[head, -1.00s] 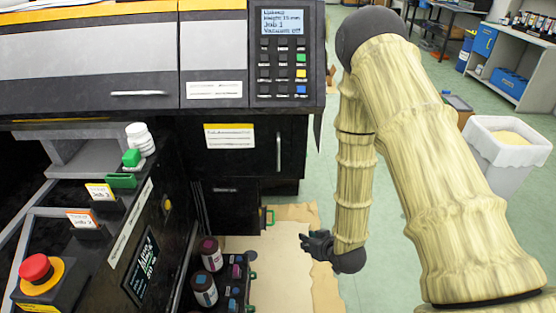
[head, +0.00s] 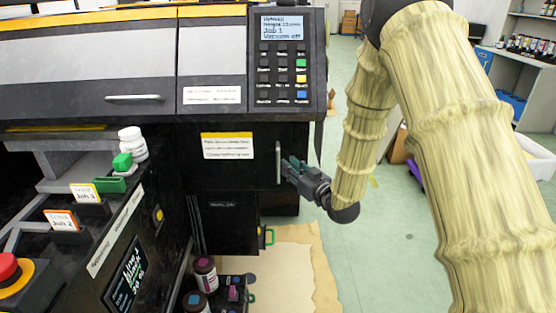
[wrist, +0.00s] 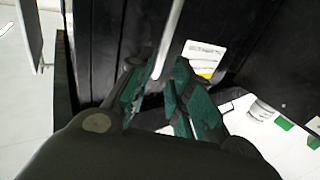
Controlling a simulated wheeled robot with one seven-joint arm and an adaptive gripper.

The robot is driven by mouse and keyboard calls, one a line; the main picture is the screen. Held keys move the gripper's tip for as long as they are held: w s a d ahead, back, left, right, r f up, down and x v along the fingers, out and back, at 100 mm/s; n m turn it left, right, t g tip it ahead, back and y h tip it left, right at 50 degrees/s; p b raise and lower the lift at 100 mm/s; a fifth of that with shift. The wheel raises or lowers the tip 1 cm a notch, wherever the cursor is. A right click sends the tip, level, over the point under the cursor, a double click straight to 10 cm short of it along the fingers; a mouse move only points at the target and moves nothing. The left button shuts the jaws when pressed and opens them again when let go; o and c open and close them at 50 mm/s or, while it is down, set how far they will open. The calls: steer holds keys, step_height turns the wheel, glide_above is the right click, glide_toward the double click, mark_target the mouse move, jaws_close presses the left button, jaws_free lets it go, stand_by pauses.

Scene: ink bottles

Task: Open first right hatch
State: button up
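The hatch (head: 262,180) is a dark door below the printer's control panel, with a white and yellow label. It looks closed. Its upright metal handle (head: 278,163) is on the door's right side. My gripper (head: 288,168) is at the handle, coming from the right. In the wrist view the handle (wrist: 171,38) is a pale bar whose end lies between the green-padded fingertips of my gripper (wrist: 157,92). A gap shows between the fingers, so they look open around the bar. Whether either finger touches it I cannot tell.
The keypad panel (head: 286,60) overhangs the hatch. Ink bottles (head: 205,272) stand at the lower left near brown paper (head: 295,270) on the floor. Open floor (head: 370,270) lies to the right.

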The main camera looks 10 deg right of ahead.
mark_target(279, 159)
steer(key=x, duration=0.7)
steer(key=shift+w, duration=0.15)
steer(key=shift+c, duration=0.3)
jaws_close()
